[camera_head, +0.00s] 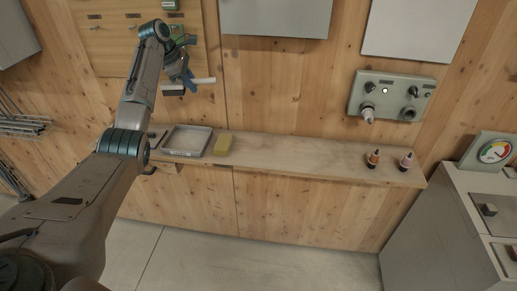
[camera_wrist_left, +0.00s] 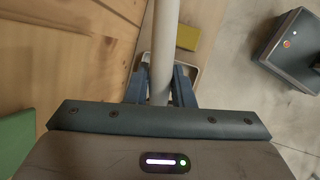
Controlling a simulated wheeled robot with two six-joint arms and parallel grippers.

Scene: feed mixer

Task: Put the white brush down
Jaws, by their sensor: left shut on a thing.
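The white brush (camera_head: 203,80) is in my left gripper (camera_head: 181,78), in front of the wooden wall and above the left end of the shelf. Its white handle sticks out to the right, and a dark part shows below the gripper. In the left wrist view, the white handle (camera_wrist_left: 163,42) runs up between the two blue fingers of my left gripper (camera_wrist_left: 160,85), which are shut on it. The brush is apart from the shelf (camera_head: 290,156). My right gripper is not in view.
Two small bottles (camera_head: 373,159) (camera_head: 406,161) stand near the right end. The shelf's middle is clear. A control panel (camera_head: 393,97) hangs above.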

